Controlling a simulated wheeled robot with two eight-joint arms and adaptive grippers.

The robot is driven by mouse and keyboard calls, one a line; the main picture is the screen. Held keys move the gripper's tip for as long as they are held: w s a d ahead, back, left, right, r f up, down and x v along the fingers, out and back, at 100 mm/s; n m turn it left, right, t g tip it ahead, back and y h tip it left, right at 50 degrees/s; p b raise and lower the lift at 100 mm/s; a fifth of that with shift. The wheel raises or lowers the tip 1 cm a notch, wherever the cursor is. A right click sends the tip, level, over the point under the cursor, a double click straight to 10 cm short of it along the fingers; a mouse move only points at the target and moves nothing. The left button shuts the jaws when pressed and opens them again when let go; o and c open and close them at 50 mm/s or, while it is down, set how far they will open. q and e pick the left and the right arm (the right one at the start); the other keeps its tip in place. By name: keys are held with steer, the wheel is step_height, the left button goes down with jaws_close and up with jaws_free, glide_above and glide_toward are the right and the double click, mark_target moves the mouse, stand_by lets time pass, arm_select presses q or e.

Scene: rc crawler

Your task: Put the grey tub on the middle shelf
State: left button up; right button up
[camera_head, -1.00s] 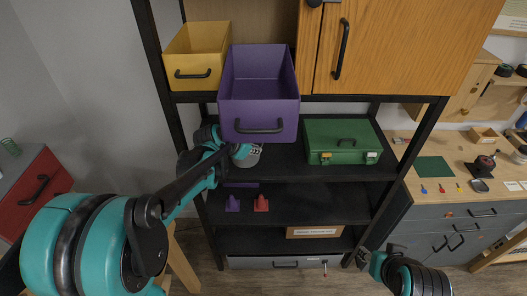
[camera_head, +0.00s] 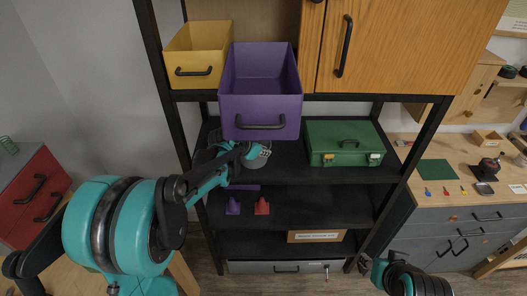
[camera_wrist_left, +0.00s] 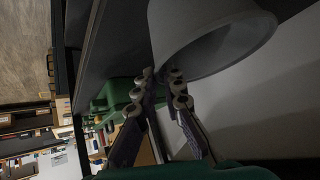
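The grey tub (camera_wrist_left: 205,38) fills the top of the left wrist view, its round rim facing right and down in that picture. My left gripper (camera_wrist_left: 161,75) has its two fingertips close together at the rim, with the tub's wall between them. In the head view my left gripper reaches over the middle shelf (camera_head: 290,170), and a small part of the tub (camera_head: 259,157) shows beside it, left of the green toolbox. I cannot tell whether the tub touches the shelf. My right gripper (camera_head: 372,268) is low at the right, its fingers too unclear to read.
A green toolbox (camera_head: 343,143) stands on the right of the middle shelf. A purple bin (camera_head: 262,105) and a yellow bin (camera_head: 198,58) are on the shelf above, the purple one jutting forward. Purple and red cones (camera_head: 262,206) stand on the shelf below.

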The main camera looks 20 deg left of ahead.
arm_select(q)
steer(key=shift+o, duration=0.6)
steer(key=shift+r, duration=0.1)
steer(key=shift+r, duration=0.2)
steer(key=p+v, duration=0.3)
steer(key=v, duration=0.8)
steer(key=shift+s+r, duration=0.2)
steer(key=shift+s, duration=0.15)
steer(key=shift+a, duration=0.1)
